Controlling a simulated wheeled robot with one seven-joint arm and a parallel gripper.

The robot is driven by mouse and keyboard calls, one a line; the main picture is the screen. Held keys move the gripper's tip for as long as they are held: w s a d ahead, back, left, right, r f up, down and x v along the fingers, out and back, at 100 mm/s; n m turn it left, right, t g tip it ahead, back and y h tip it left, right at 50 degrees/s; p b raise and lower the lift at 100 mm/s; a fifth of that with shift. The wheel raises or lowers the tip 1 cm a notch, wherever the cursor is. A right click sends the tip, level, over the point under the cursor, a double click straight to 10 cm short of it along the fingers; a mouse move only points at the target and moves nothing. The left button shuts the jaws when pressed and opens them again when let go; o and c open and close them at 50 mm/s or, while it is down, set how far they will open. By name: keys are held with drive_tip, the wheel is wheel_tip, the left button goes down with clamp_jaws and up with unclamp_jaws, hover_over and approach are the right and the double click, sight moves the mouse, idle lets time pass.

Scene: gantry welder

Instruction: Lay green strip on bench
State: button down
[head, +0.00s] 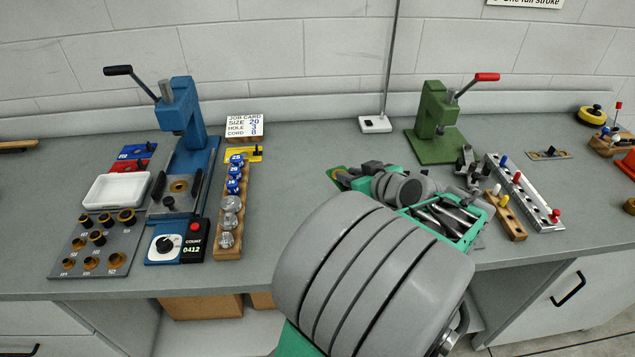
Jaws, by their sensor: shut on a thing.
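The green strip (338,174) shows only in part, at the far left end of my gripper, over the middle of the grey bench (300,150). My gripper (352,178) is shut on the green strip. My own arm and hand cover much of the strip and the bench under it. I cannot tell whether the strip touches the bench top.
A blue press (187,120) stands left, with a wooden rack (233,205) of several pieces beside it. A green press (437,125) with a red-tipped lever stands right. A white-footed pole (375,124) stands behind my gripper. Bare bench lies between rack and gripper.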

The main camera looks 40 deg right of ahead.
drive_tip(key=shift+s+d+r, duration=0.15)
drive_tip(key=shift+s+d, duration=0.5)
drive_tip(key=shift+s, duration=0.15)
drive_tip(key=shift+w+d, duration=0.15)
drive_tip(key=shift+w, duration=0.05)
drive_tip(key=w+d+f, duration=0.1)
drive_tip(key=w+f, duration=0.2)
drive_tip(key=w, duration=0.1)
drive_tip(key=w+d+f+p, duration=0.1)
drive_tip(key=w+d+f, duration=0.1)
drive_tip(key=w+f, duration=0.1)
drive_tip(key=w+d+f+p, duration=0.1)
drive_tip(key=w+d+f, duration=0.1)
drive_tip(key=w, duration=0.3)
drive_tip(key=shift+d+f, duration=0.25)
drive_tip(key=shift+f, duration=0.65)
wheel_tip(320, 180, down, 3)
drive_tip(key=shift+d+r+p, duration=0.1)
drive_tip(key=shift+r+p, duration=0.05)
drive_tip(key=shift+p, duration=0.4)
drive_tip(key=shift+f, duration=0.35)
drive_tip(key=c, duration=1.3)
unclamp_jaws()
drive_tip(key=shift+o, duration=0.2)
drive_tip(key=shift+r, duration=0.15)
